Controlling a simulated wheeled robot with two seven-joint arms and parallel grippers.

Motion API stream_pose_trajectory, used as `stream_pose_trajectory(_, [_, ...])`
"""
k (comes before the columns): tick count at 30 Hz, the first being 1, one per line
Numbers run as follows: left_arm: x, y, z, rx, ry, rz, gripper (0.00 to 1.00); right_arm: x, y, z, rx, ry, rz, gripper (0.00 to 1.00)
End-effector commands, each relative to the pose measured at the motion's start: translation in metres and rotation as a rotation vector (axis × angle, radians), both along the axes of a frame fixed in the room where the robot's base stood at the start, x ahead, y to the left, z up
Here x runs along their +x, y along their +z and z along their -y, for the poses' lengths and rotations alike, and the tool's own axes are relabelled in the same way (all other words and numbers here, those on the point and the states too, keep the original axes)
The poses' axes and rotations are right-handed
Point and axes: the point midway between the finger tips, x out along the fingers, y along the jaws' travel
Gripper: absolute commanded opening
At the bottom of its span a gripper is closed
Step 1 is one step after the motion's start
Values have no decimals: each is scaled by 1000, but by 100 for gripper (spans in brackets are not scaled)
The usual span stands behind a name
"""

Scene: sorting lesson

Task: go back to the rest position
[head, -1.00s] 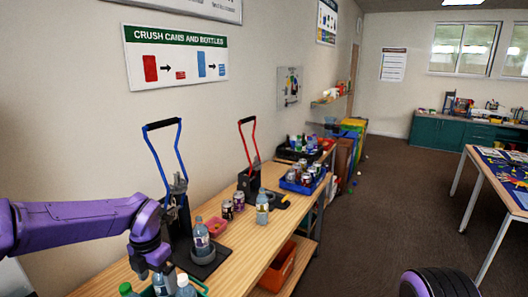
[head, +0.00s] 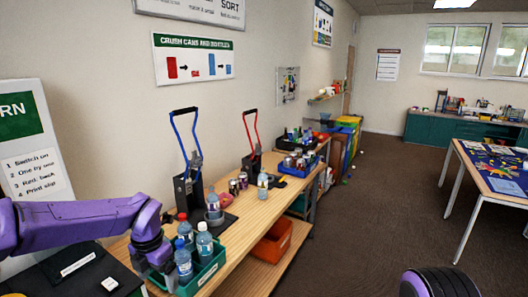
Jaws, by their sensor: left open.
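My left arm comes in from the left, and my left gripper (head: 160,272) points down at the left edge of the green crate (head: 212,270). It is open; its fingertips are hard to make out, and I see nothing held in it. Several bottles stand in the crate, among them a clear one with a white cap (head: 204,243) and one with a blue cap (head: 183,262) close to the gripper. I cannot tell whether the gripper touches the crate. My right gripper is not in view; only a dark, purple-edged part of mine shows at the bottom right.
The wooden bench (head: 240,238) runs along the wall with a blue-handled crusher (head: 187,190), a red-handled crusher (head: 252,160), cans and a blue crate (head: 298,170). An orange bin (head: 272,243) sits below. A table (head: 490,172) stands right. The floor (head: 375,220) between is clear.

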Motion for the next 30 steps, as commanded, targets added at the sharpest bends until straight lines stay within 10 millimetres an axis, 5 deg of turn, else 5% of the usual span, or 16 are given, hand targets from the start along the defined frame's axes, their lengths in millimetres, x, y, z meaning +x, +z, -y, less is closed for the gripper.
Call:
stream_pose_trajectory(11, [-4, -20, -43, 274, -137, 70, 91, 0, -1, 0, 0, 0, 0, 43])
stream_pose_trajectory(17, [-16, -64, -64, 520, -360, 77, 91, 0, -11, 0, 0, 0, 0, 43])
stream_pose_trajectory(23, [-48, -151, -72, 780, -791, 54, 91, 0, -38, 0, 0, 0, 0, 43])
stream_pose_trajectory(30, [-146, -291, -44, 828, -1537, 20, 91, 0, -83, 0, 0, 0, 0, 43])
